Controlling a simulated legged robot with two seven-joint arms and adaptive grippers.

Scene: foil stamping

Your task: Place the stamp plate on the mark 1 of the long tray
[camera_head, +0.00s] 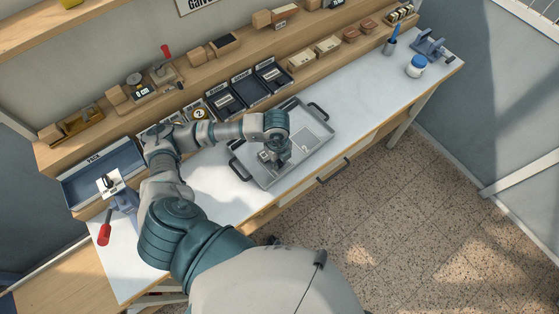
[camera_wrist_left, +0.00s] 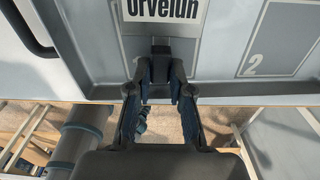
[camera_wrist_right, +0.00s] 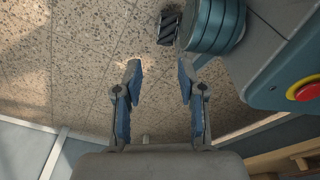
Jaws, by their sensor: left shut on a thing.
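The stamp plate (camera_wrist_left: 165,14) is a light plate with dark lettering, partly cut off at the top of the left wrist view. My left gripper (camera_wrist_left: 161,76) is shut on a dark tab at the plate's near edge. In the head view my left gripper (camera_head: 275,158) is low over the left half of the long grey tray (camera_head: 318,148). A printed 2 in an outlined rectangle (camera_wrist_left: 252,66) lies right of the plate. Mark 1 is not visible. I cannot tell whether the plate touches the tray. My right gripper (camera_wrist_right: 159,70) is open and empty above the speckled floor.
Small dark trays (camera_head: 248,88) stand along the back of the white bench (camera_head: 350,95). Shelves behind hold blocks and tools. A blue-lidded jar (camera_head: 416,67) stands at the right. A red-handled tool (camera_head: 105,232) is at the left. The bench between tray and jar is clear.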

